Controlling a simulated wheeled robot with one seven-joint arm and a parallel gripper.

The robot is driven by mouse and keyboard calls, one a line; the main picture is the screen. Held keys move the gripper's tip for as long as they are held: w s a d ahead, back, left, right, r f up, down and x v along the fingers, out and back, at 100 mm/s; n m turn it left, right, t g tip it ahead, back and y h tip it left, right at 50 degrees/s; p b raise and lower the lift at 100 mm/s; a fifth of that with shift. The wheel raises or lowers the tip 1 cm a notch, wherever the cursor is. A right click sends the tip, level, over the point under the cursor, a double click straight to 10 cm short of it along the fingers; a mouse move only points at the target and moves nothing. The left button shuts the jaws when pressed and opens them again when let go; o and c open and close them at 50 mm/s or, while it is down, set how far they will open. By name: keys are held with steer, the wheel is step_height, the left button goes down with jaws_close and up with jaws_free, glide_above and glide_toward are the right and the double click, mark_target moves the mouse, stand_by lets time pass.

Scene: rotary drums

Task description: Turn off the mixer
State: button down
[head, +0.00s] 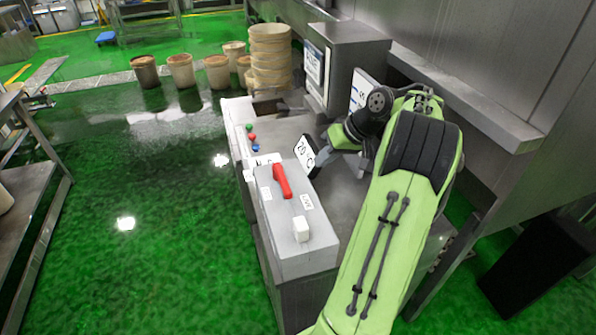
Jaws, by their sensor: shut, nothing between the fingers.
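A grey machine box (282,240) stands in the middle of the head view. A red lever (282,181) and a white knob (301,229) sit on its top, with small white labels beside them. Behind the box, a pale panel (238,122) carries a green button (249,127), a red button (252,137) and a blue button (255,147). My gripper (324,156) is shut and empty, just right of a tilted display reading 20 °C (305,154). It is up and right of the red lever, apart from it. Its fingertips are partly hidden. I cannot tell which control belongs to the mixer.
Grey cabinets with screens (316,72) stand behind my gripper. A metal wall and ledge (470,95) border the right. Round tubs (270,60) and several pots (181,70) stand at the back. The green floor (150,230) left of the machine is clear. A metal rack (35,190) stands far left.

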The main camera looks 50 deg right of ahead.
mark_target(283, 183)
steer(key=shift+s+d+f, duration=0.25)
steer(key=shift+s+d, duration=0.3)
steer(key=shift+d, duration=0.1)
steer(key=shift+s+d+f, duration=0.2)
steer(key=shift+s+d, duration=0.35)
steer(key=shift+d, duration=0.05)
steer(key=b+x, duration=0.3)
steer(key=x, duration=0.7)
steer(key=shift+w+a+f, duration=0.1)
steer(key=shift+w+f, duration=0.1)
steer(key=shift+w, duration=0.15)
steer(key=shift+w+a+r, duration=0.1)
steer(key=shift+w+a, duration=0.3)
steer(key=shift+a, duration=0.45)
steer(key=shift+w+a+r, duration=0.15)
steer(key=shift+w+a, duration=0.25)
steer(key=shift+a, duration=0.4)
